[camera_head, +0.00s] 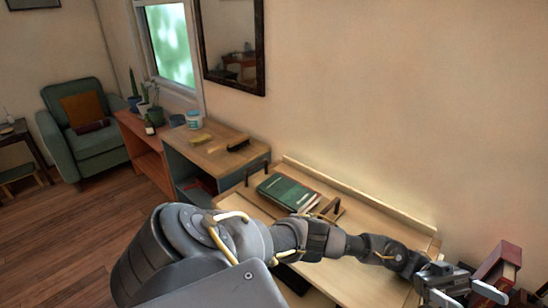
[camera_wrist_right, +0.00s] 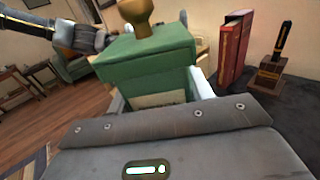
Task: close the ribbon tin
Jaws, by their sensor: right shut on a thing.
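The green ribbon tin (camera_wrist_right: 160,100) is in the right wrist view, with a pale label on its front. A green lid (camera_wrist_right: 148,62) with a gold knob (camera_wrist_right: 137,14) is over its top; I cannot tell whether it is fully seated. My right gripper (camera_wrist_right: 160,92) is shut on the tin's body, one pale finger on each side. My left gripper (camera_head: 462,287) is at the lower right of the head view, fingers apart and empty. It also shows left of the knob in the wrist view (camera_wrist_right: 98,40). The tin is not visible in the head view.
Red books (camera_wrist_right: 234,50) stand right of the tin, beside a dark-handled stamp on a wooden block (camera_wrist_right: 270,72); the books also show in the head view (camera_head: 500,265). A green book (camera_head: 288,192) lies on a wooden tray on the desk. Wall runs behind.

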